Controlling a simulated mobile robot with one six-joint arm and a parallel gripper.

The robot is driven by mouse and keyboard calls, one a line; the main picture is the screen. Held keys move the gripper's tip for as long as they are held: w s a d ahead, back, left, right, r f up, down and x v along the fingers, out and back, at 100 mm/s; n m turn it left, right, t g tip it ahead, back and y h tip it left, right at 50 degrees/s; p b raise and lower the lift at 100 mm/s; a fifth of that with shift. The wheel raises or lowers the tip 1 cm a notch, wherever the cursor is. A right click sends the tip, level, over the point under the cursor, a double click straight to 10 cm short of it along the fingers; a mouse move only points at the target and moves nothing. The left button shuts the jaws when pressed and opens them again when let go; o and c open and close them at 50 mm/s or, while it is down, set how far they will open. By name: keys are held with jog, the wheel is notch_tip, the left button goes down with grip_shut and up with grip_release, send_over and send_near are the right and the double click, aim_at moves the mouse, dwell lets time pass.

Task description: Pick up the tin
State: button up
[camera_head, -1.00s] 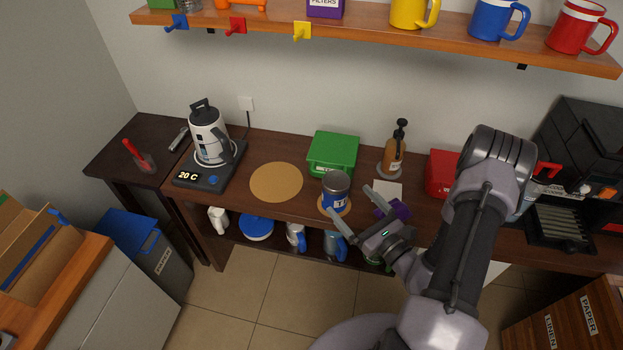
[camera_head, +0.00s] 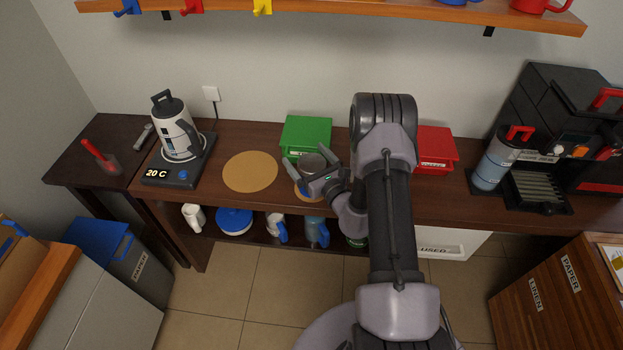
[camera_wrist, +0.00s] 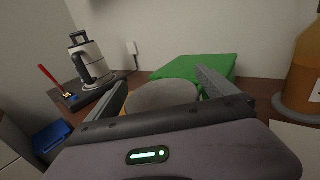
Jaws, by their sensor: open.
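The tin (camera_head: 312,164) stands on a round cork mat (camera_head: 303,194) near the front edge of the counter, in front of the green box. My gripper (camera_head: 311,172) is open, with its fingers on either side of the tin. In the wrist view the tin's grey round top (camera_wrist: 162,96) shows between the two fingertips (camera_wrist: 160,88). My gripper's body hides the tin's lower part there. I cannot tell whether either finger touches it.
The green box (camera_head: 306,135) stands just behind the tin. A kettle (camera_head: 176,128) on its base and a bare cork mat (camera_head: 250,171) are to the left. A red box (camera_head: 435,149) is to the right. An amber bottle (camera_wrist: 302,65) stands close on the right in the wrist view.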

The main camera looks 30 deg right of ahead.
jog(key=shift+w+r, duration=0.1)
jog(key=shift+w, duration=0.05)
jog(key=c, duration=2)
jog(key=shift+r, duration=0.25)
notch_tip(320, 180, up, 4)
jog(key=p, duration=0.2)
jog(key=shift+f+p, duration=0.2)
jog(key=shift+p, duration=0.15)
jog(key=s+a+p, duration=0.1)
jog(key=s, duration=1.5)
jog(key=shift+a+r, duration=0.35)
jog(key=shift+r, duration=0.05)
